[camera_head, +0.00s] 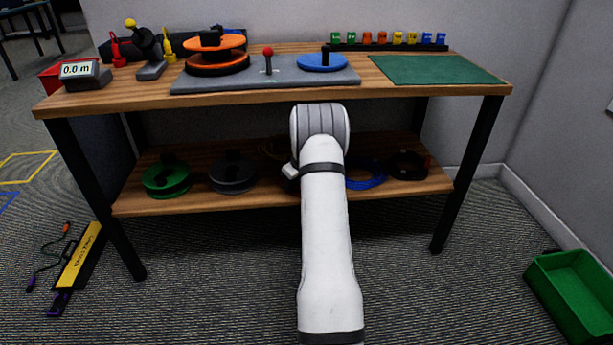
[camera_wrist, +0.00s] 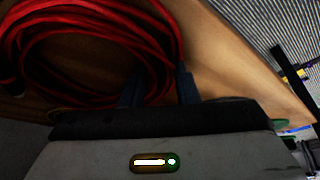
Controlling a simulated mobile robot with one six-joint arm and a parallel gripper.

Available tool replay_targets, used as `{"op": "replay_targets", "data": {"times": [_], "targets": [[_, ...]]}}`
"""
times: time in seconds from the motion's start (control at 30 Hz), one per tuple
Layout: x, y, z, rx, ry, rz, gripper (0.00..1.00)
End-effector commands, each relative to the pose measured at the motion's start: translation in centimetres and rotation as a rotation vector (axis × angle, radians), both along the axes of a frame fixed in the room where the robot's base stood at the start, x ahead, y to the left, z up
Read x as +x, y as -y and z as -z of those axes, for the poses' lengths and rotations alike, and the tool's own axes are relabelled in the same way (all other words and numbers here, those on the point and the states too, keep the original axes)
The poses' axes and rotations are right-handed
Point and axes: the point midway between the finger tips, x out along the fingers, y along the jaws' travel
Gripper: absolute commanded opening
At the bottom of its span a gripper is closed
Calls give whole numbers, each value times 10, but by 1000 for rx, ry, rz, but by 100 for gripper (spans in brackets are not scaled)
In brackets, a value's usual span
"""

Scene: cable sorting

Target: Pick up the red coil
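The red coil (camera_wrist: 92,38) fills the upper left of the wrist view, a loose bundle of red cable lying on a wooden surface. In the head view my arm hides it. My gripper (camera_wrist: 158,82) shows at the lower middle of the wrist view, with two dark fingers standing apart. The right edge of the coil runs down between the fingers. The fingers look open, and I cannot tell whether they touch the cable.
On the lower shelf (camera_head: 140,205) are a green spool (camera_head: 167,178), a dark spool (camera_head: 232,174), a blue coil (camera_head: 368,176) and a black coil (camera_head: 408,166). The tabletop (camera_head: 110,99) is close above. Table legs stand at both sides. A green bin (camera_head: 572,292) is at right.

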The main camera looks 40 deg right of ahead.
Motion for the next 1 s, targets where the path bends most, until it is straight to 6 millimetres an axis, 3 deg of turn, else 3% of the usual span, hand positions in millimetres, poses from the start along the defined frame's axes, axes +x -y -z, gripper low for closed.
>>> {"op": "replay_targets", "data": {"times": [0.33, 0.73, 1.0], "targets": [[0, 1, 0, 0, 0, 1, 0], [0, 1, -4, -1, 1, 2, 0], [0, 2, -32, -3, 4, 2, 0]]}}
